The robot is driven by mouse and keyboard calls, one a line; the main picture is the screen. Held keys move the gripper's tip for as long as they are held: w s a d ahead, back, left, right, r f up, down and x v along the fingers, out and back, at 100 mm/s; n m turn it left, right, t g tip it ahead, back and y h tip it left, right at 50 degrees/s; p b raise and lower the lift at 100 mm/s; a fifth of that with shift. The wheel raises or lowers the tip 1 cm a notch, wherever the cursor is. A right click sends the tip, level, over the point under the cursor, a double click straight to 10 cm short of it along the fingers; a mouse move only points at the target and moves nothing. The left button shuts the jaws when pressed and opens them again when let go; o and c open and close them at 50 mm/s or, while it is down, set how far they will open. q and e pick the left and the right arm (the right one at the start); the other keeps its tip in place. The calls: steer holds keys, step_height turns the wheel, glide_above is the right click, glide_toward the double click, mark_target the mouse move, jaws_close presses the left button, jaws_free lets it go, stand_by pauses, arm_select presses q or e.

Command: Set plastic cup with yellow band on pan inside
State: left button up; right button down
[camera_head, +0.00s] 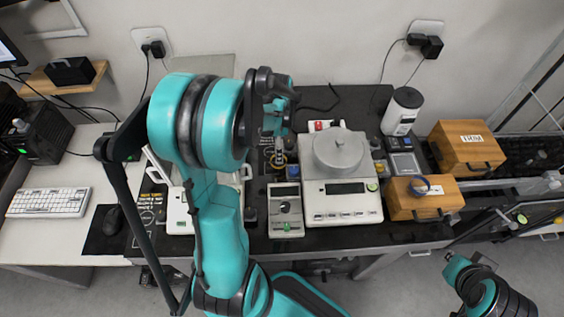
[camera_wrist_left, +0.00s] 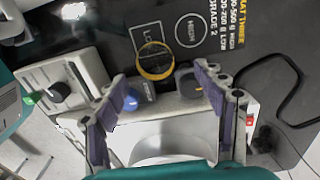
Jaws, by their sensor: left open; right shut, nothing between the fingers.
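The clear plastic cup with the yellow band (camera_head: 279,159) stands on the black mat behind the small balance; it also shows from above in the left wrist view (camera_wrist_left: 155,61). My left gripper (camera_head: 277,138) is open in the left wrist view (camera_wrist_left: 160,112), its fingers apart and nothing between them, with the cup ahead of them. A white balance (camera_head: 170,216) at the left is mostly hidden by my left arm, so its inside pan cannot be seen. My right gripper (camera_head: 482,259) is shut and empty at the lower right, clear of the table.
A large balance with a round metal pan (camera_head: 338,151) stands right of the cup. A small balance (camera_head: 286,208) and a blue-topped item (camera_head: 292,172) sit close by. Wooden boxes (camera_head: 468,147) and a white canister (camera_head: 402,112) stand at the right.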

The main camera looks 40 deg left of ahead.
arm_select(q)
steer(key=f+b, duration=0.1)
steer(key=f, duration=0.1)
steer(key=f+b, duration=0.1)
steer(key=f, duration=0.1)
steer(key=f+b, duration=0.1)
steer(key=f, duration=0.1)
steer(key=shift+s+d+f, duration=0.15)
steer(key=shift+s+d, duration=0.05)
steer(key=shift+s, duration=0.1)
steer(key=c, duration=1.1)
steer(key=shift+o, duration=0.2)
step_height(320, 180, up, 10)
steer(key=p, duration=0.4)
